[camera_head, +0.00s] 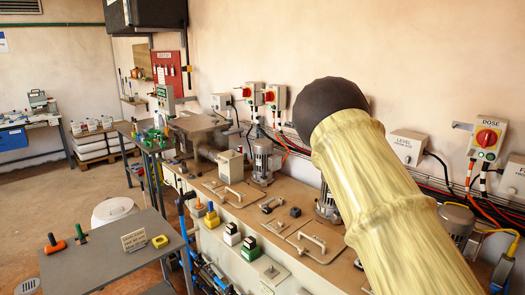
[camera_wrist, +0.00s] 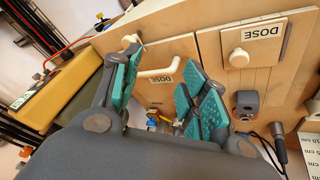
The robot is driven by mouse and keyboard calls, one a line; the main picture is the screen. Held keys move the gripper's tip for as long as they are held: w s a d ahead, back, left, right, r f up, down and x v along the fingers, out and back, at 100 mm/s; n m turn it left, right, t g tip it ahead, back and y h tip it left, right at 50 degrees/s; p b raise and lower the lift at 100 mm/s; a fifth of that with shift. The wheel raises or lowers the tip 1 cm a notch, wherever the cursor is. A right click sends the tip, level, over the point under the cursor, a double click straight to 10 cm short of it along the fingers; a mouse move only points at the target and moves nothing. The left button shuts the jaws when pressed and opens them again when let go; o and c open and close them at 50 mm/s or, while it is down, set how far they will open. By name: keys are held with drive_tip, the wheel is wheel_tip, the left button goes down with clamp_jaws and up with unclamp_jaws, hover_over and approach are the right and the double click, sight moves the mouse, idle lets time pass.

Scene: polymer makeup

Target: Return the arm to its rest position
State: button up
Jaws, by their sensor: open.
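My arm (camera_head: 375,190), a thick pale grained link with a dark rounded end, rises from the lower right of the head view and is raised in front of the bench and wall. My gripper (camera_wrist: 157,58) is hidden from the head view. In the wrist view its two teal-padded fingers are spread apart, with nothing held between them. Beyond the fingers are wooden panels with DOSE labels, one with a round pale knob (camera_wrist: 238,58). The gap to these panels is hard to judge.
A long bench (camera_head: 235,205) with handled lids, motors and small blocks runs along the wall. Control boxes, including a DOSE box (camera_head: 487,139), and cables line the wall. A grey table (camera_head: 105,262) stands at lower left. A yellow box (camera_wrist: 65,92) lies left of my gripper. Open floor shows at left.

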drive_tip(key=s+a+f+n+y+b, duration=0.1)
drive_tip(key=s+a+f+n, duration=0.3)
drive_tip(key=s+f, duration=0.35)
drive_tip(key=s+a+f+n+t+b, duration=0.1)
drive_tip(key=s+a+f+n, duration=0.2)
drive_tip(key=s+a+f, duration=0.45)
drive_tip(key=s+a+f+n+y+b, duration=0.1)
drive_tip(key=s+f+n, duration=0.4)
drive_tip(key=f, duration=0.5)
drive_tip(key=s+a+f+n+y+b, duration=0.1)
drive_tip(key=s+a+f+n, duration=0.1)
drive_tip(key=s+a, duration=0.5)
drive_tip(key=s+a+f+n+t+y+b, duration=0.1)
drive_tip(key=s+a+f+n, duration=0.2)
drive_tip(key=s+a, duration=0.3)
drive_tip(key=a, duration=0.2)
drive_tip(key=shift+s+a+f+n+t+y+b, duration=0.25)
drive_tip(key=shift+s+a+n+t+y+b, duration=0.05)
drive_tip(key=shift+s, duration=0.1)
